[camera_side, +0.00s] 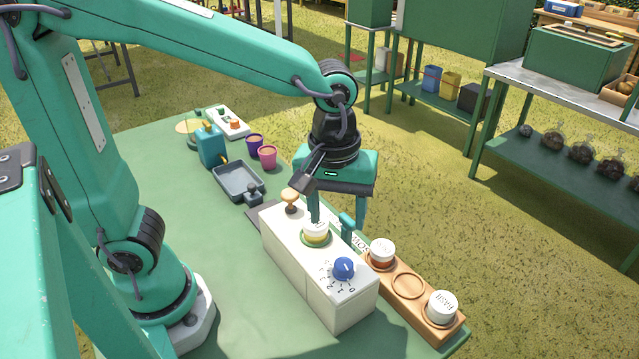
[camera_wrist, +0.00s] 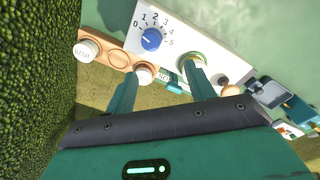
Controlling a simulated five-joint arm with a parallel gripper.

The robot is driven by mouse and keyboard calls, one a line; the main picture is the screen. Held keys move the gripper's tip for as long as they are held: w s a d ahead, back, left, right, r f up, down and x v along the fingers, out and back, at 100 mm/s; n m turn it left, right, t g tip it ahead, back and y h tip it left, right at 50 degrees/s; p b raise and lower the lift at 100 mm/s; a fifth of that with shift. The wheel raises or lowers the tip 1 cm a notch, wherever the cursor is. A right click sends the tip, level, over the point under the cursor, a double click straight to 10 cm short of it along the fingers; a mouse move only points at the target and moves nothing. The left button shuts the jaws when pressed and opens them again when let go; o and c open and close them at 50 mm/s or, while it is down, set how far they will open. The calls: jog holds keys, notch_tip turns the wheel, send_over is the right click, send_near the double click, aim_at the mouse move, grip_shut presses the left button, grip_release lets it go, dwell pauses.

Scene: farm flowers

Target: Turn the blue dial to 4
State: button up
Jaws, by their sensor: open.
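The blue dial (camera_side: 344,268) sits on the top of a white box (camera_side: 290,245), near its front right end. It also shows in the wrist view (camera_wrist: 151,38), with the numbers 0 to 5 arced around it. Its small white mark is too small to read surely against a number. My gripper (camera_side: 338,224) is open, its two fingers pointing down over the box's far side, behind the dial and apart from it. In the wrist view my gripper (camera_wrist: 163,73) has its fingers spread below the dial, with nothing held.
A wooden-topped knob (camera_side: 290,197) and a teal upright piece (camera_side: 347,224) are near my gripper. A wooden rack (camera_side: 410,305) with white-lidded jars lies right of the box.

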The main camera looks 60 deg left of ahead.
aim_at(344, 263)
jog(key=shift+w+d+f+n+g, duration=0.15)
jog(key=shift+d+f+n, duration=0.15)
jog(key=shift+d, duration=0.3)
jog(key=shift+s+d+f+n+g, duration=0.15)
jog(key=shift+d+f+n, duration=0.15)
jog(key=shift+d, duration=0.25)
jog(key=shift+w, duration=0.1)
jog(key=shift+f, duration=3.9)
jog(key=c, duration=1)
